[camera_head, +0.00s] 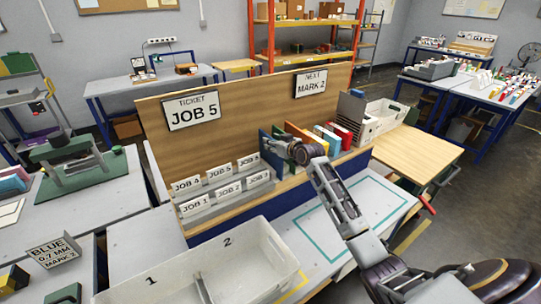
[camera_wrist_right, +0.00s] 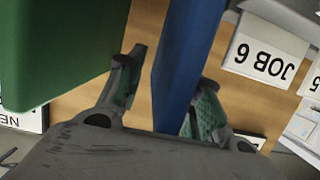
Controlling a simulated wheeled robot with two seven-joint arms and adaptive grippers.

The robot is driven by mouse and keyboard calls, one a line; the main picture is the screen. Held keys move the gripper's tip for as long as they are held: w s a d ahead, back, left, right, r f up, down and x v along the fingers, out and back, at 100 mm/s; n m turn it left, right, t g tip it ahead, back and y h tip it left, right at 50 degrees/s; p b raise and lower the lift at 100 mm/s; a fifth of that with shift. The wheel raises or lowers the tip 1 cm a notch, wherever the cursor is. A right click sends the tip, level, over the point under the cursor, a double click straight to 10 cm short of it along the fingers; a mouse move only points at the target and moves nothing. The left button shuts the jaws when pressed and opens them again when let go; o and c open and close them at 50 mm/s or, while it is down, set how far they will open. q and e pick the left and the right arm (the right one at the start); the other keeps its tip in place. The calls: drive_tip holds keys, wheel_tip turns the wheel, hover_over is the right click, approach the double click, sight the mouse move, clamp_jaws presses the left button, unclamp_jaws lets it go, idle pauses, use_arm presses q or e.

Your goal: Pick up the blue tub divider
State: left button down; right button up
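The blue tub divider (camera_wrist_right: 186,60) stands between the two fingers of my right gripper (camera_wrist_right: 170,72) in the right wrist view. The gripper is open around it: wood shows between the left finger and the blue panel, while the right finger is close beside it. I cannot tell whether that finger touches. A green divider (camera_wrist_right: 60,50) is outside the left finger. In the head view, the blue divider (camera_head: 265,146) stands upright at the left end of the divider row, partly hidden by my right gripper (camera_head: 280,147). My left gripper is not in view.
Several coloured dividers (camera_head: 328,138) stand right of the gripper. Job cards (camera_head: 228,190) sit to its left, before a wooden back board (camera_head: 240,100). A white tub (camera_head: 180,275) marked 1 and 2 is at the front. The teal-outlined bench area (camera_head: 350,215) is mostly clear.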

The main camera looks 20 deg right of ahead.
clamp_jaws()
idle(0.3)
drive_tip(key=shift+r, duration=0.1)
drive_tip(key=shift+r+b, duration=0.7)
drive_tip(key=shift+r, duration=4.25)
